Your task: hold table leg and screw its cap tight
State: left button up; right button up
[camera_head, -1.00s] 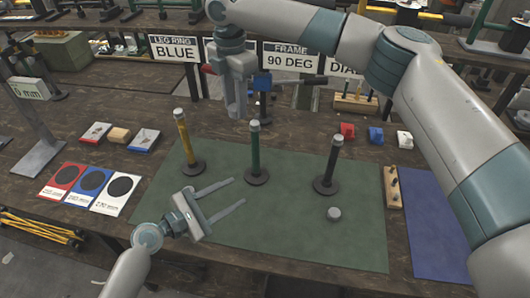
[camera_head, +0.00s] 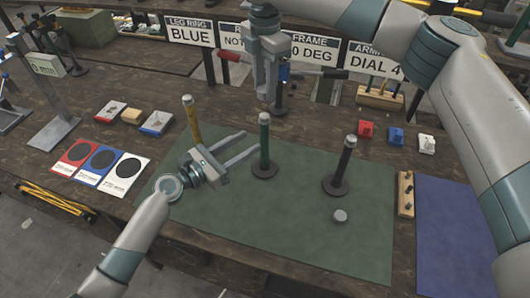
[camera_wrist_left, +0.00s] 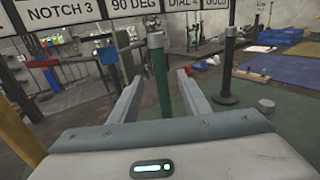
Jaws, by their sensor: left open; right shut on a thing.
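A green table leg (camera_head: 264,148) with a grey top stands upright on a round dark base on the green mat. My left gripper (camera_head: 252,142) is open, with its fingertips close to the leg. In the left wrist view the green leg (camera_wrist_left: 160,85) lines up between the fingers; I cannot tell whether it is between the tips or just beyond. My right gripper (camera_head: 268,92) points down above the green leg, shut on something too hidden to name. A yellow leg (camera_head: 191,120) and a black leg (camera_head: 343,162) stand either side. A loose grey cap (camera_head: 340,216) lies on the mat.
The green mat (camera_head: 300,240) is mostly clear in front. A wooden strip with pegs (camera_head: 405,195) and a blue mat (camera_head: 455,230) lie at right. Red, blue and white blocks (camera_head: 396,137) sit behind. Signs (camera_head: 190,31) and a red-handled press (camera_head: 282,75) stand at the back.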

pick_arm(q)
jog(key=x, duration=1.1)
jog(key=shift+d, duration=0.2)
jog(key=shift+w, duration=0.1)
grip_shut()
